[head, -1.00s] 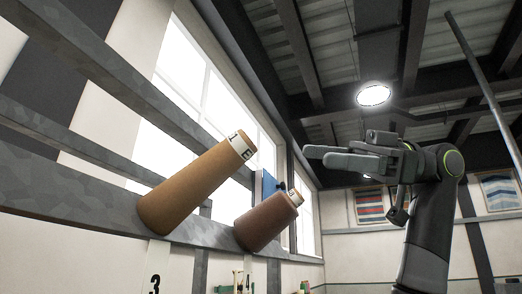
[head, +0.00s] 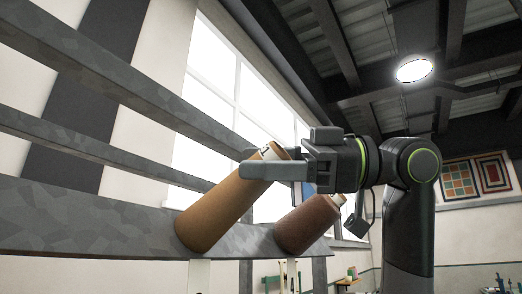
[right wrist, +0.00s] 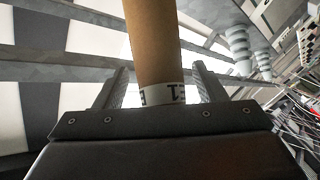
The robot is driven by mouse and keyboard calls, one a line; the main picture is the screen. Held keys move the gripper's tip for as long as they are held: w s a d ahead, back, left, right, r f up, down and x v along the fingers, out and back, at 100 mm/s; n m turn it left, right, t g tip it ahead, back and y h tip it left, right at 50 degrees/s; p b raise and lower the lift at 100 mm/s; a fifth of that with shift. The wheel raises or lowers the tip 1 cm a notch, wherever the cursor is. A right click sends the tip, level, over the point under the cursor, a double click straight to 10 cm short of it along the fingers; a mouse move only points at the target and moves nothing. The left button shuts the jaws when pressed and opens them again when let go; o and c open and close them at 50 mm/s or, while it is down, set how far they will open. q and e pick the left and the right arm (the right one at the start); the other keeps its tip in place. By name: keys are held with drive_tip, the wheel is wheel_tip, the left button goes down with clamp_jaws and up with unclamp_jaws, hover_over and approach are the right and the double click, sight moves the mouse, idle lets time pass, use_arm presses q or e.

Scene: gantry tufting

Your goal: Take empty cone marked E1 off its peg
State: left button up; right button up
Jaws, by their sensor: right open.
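The tan cone (head: 222,208) marked E1 leans out from the grey rail, its narrow labelled end up. It also shows in the right wrist view (right wrist: 154,45), with its white E1 label near the palm. My right gripper (head: 258,168) is open at the cone's upper end. In the right wrist view its two fingers (right wrist: 160,85) stand on either side of the cone, with gaps visible between them and it. The peg is hidden inside the cone. My left gripper is not in view.
A second, browner cone (head: 309,224) leans from the rail (head: 90,222) just to the right. Further grey rails (head: 110,75) run above. White spool-like shapes (right wrist: 238,45) show at the right of the wrist view.

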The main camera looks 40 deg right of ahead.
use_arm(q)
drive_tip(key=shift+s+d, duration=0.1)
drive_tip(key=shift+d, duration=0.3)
use_arm(e)
drive_tip(key=shift+w+a, duration=0.15)
drive_tip(key=shift+a, duration=0.15)
drive_tip(key=shift+d, duration=0.15)
drive_tip(key=c, duration=1.2)
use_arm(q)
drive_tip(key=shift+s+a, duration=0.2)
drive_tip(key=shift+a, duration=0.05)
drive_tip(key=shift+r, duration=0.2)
use_arm(e)
drive_tip(key=shift+s+r, duration=0.15)
drive_tip(key=shift+s, duration=0.05)
use_arm(q)
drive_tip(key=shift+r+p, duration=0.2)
drive_tip(key=shift+p, duration=0.15)
use_arm(e)
drive_tip(key=shift+s+d+r, duration=0.1)
drive_tip(key=shift+s+r, duration=0.15)
drive_tip(key=shift+s, duration=0.05)
drive_tip(key=shift+r, duration=0.1)
